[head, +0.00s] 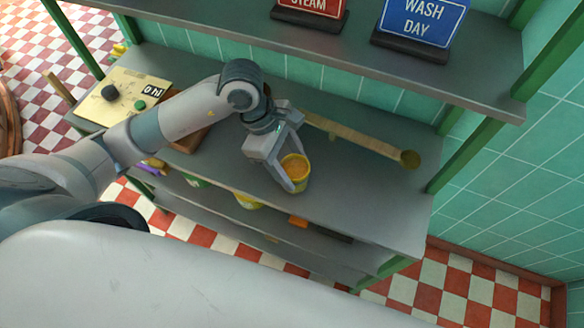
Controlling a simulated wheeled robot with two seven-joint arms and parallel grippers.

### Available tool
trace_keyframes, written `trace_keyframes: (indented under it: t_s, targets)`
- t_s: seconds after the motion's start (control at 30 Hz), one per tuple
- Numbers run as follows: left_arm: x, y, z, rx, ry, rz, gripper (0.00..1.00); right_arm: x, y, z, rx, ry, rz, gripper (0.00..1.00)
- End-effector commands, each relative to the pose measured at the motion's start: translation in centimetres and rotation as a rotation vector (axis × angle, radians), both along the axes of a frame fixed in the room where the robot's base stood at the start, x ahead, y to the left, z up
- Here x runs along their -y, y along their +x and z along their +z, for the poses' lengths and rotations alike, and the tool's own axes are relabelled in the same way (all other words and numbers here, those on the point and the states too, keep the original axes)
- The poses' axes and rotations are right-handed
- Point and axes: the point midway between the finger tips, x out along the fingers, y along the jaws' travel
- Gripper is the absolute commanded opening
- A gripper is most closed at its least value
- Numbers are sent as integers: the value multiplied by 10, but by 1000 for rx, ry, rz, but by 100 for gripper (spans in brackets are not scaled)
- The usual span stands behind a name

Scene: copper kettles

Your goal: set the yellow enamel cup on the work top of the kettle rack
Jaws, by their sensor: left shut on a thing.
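The yellow enamel cup (295,166) is between the fingers of my left gripper (288,175), which is shut on it. Its opening faces up and its inside looks orange. The cup is over the grey work top (360,192) of the kettle rack, near the front edge. I cannot tell whether its base touches the work top, as a finger hides part of the cup's lower side. My right gripper is not in view.
A long wooden-handled tool (350,137) lies behind the cup. A panel with a dial and display (125,98) and a brown wooden item (190,138) are at left. An upper shelf (330,55) with signs overhangs the back. The work top's right part is clear.

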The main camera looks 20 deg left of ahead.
Motion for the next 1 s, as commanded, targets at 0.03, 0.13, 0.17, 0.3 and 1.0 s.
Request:
trace_keyframes:
  t_s: [0.03,0.13,0.17,0.3,1.0]
  targets:
    - [0,-2,-4,-6,0,1,24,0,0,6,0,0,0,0]
    - [0,-1,-15,-5,0,1,24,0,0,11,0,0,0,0]
    - [0,-1,-18,-4,0,1,24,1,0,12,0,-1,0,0]
    - [0,-1,-24,-1,0,0,24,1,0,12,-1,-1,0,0]
    - [0,-1,-26,-1,0,-1,70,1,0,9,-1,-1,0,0]
